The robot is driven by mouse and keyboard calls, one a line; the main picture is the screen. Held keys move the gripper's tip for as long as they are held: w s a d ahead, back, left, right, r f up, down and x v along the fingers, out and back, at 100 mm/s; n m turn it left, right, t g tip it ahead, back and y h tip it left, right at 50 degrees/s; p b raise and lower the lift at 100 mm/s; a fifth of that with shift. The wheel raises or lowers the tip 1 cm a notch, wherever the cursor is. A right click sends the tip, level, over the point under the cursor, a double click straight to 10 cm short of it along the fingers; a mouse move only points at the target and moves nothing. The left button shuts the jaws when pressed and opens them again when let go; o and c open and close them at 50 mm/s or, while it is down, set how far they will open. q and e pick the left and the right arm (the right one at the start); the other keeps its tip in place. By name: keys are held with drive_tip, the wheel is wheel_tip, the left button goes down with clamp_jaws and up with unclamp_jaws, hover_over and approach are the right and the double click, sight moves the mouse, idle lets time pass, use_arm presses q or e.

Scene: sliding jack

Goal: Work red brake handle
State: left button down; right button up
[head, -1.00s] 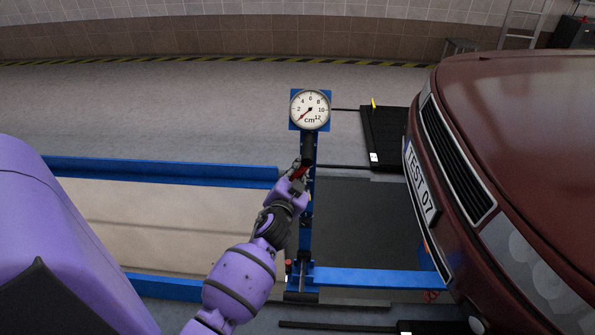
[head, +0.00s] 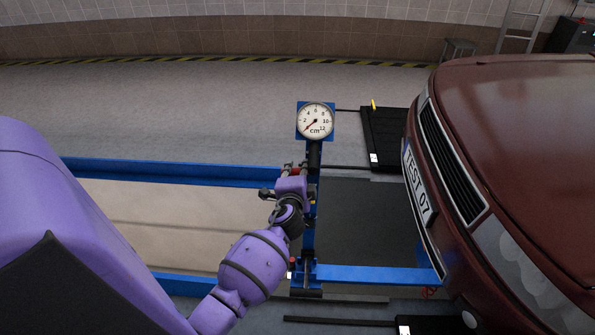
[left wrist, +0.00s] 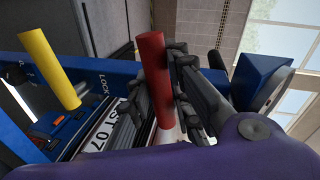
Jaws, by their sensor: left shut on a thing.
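The red brake handle (left wrist: 154,78) is a plain red cylinder standing nearly upright in the middle of the left wrist view. My left gripper (left wrist: 165,85) is shut on it, with dark fingers on both sides. In the head view my left gripper (head: 297,172) is at the blue jack post (head: 309,235), just below the round gauge (head: 315,120), and largely hides the handle. The gauge needle points low on the scale, below 2. My right gripper is not in view.
A yellow handle (left wrist: 49,68) stands left of the red one, near the word LOCK on blue metal. The dark red car (head: 520,140) with plate TEST 07 stands to the right. Blue rails (head: 180,172) edge the pit at left. A dark ramp plate (head: 384,138) lies behind.

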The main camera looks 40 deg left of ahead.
use_arm(q)
drive_tip(key=shift+d+m, duration=0.25)
drive_tip(key=shift+m, duration=0.15)
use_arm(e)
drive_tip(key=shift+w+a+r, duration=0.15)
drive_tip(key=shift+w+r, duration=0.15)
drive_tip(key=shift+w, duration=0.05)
use_arm(q)
drive_tip(key=c, duration=1.6)
unclamp_jaws()
drive_tip(key=shift+w, duration=0.1)
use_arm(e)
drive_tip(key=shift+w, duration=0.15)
use_arm(q)
drive_tip(key=v, duration=1.2)
drive_tip(key=shift+r, duration=0.1)
